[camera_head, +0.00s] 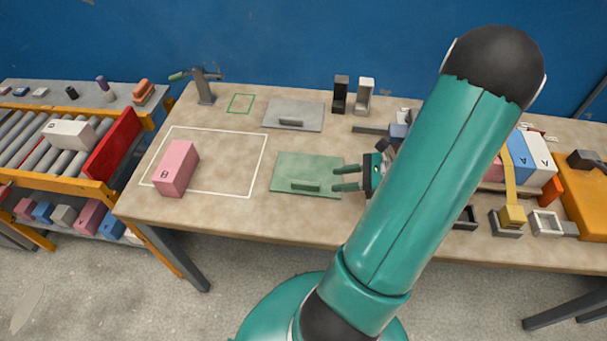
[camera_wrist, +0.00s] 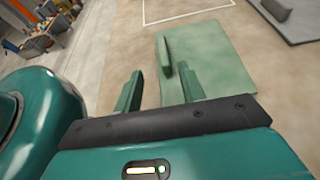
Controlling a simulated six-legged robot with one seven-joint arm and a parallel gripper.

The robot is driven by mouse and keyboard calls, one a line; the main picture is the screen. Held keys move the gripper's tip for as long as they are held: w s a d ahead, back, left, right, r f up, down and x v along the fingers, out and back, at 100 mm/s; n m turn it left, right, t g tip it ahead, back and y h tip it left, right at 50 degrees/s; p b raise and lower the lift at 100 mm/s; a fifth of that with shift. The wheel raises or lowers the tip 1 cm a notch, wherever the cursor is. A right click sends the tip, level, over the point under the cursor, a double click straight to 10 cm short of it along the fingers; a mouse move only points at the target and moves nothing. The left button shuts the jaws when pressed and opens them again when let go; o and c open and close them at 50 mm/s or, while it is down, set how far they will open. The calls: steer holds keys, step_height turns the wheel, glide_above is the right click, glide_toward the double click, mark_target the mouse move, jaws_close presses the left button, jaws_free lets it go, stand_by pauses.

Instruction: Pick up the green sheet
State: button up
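The green sheet (camera_head: 307,172) lies flat on the table, just right of the white outline, with a raised green handle (camera_head: 306,185) near its front edge. In the wrist view the sheet (camera_wrist: 212,50) lies ahead of my fingers, and its handle (camera_wrist: 165,55) stands up near its left edge. My gripper (camera_head: 336,178) is at the sheet's right edge in the head view. In the wrist view its two fingers (camera_wrist: 158,89) are apart with nothing between them. The right finger overlaps the sheet in that view. The handle is beyond the fingertips, and I cannot tell the exact height gap.
A pink block (camera_head: 177,168) stands inside the white outline at left. A grey sheet (camera_head: 293,114) with a handle lies behind the green one. Black and white brackets (camera_head: 340,95) stand at the back. A tap-like clamp (camera_head: 204,85) is at the back left. Other blocks crowd the right.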

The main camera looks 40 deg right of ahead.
mark_target(310, 183)
steer(key=x, duration=0.5)
steer(key=shift+a+f, duration=0.15)
steer(key=x, duration=0.5)
steer(key=shift+w+d+f, duration=0.15)
steer(key=shift+w+d, duration=0.05)
steer(key=shift+d, duration=0.1)
jaws_close()
